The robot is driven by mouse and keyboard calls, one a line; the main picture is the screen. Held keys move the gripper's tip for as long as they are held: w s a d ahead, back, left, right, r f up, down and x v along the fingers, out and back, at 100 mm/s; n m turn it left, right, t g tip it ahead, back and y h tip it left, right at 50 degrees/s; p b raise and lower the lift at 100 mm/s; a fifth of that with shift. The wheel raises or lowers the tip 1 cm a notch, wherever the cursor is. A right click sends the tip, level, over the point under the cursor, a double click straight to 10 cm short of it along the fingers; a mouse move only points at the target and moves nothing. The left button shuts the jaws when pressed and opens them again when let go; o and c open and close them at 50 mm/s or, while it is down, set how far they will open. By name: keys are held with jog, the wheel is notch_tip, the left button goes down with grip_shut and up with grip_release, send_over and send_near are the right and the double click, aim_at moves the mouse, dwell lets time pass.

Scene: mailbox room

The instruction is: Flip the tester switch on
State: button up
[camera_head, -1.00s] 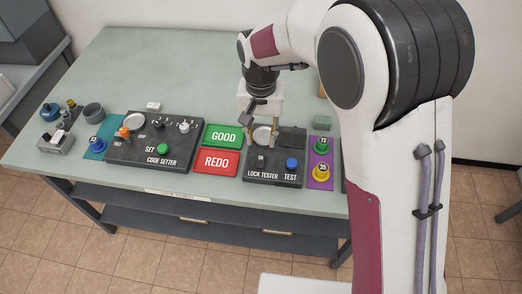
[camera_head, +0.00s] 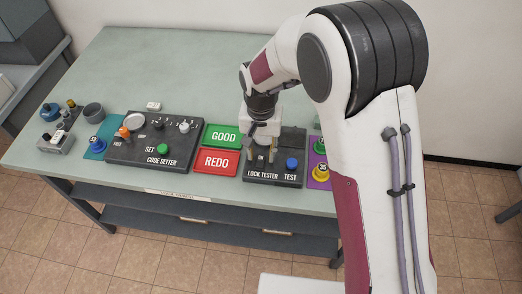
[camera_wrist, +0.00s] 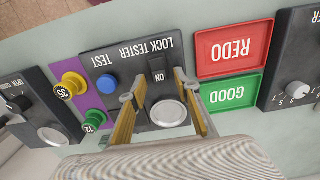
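The lock tester (camera_head: 284,180) is a dark panel near the table's front edge, with a blue TEST button (camera_head: 292,163). I cannot tell which way the rocker is set. A round silver disc (camera_wrist: 168,113) sits beside the switch. My gripper (camera_wrist: 155,84) is open and empty, its two tan fingers on either side of the switch. It is over the tester's left part in the head view (camera_head: 261,157). I cannot tell its height above the panel.
A green GOOD tray (camera_head: 222,136) and a red REDO tray (camera_head: 216,162) lie left of the tester. The code setter (camera_head: 151,140) is farther left. A purple mat with a yellow knob (camera_head: 320,173) is at the tester's right. The table's back left is clear.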

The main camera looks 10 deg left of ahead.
grip_shut()
jog(key=shift+w+g, duration=0.2)
jog(key=shift+g, duration=0.4)
grip_release()
jog(key=shift+s+t, duration=0.25)
jog(key=shift+t, duration=0.35)
dwell(0.4)
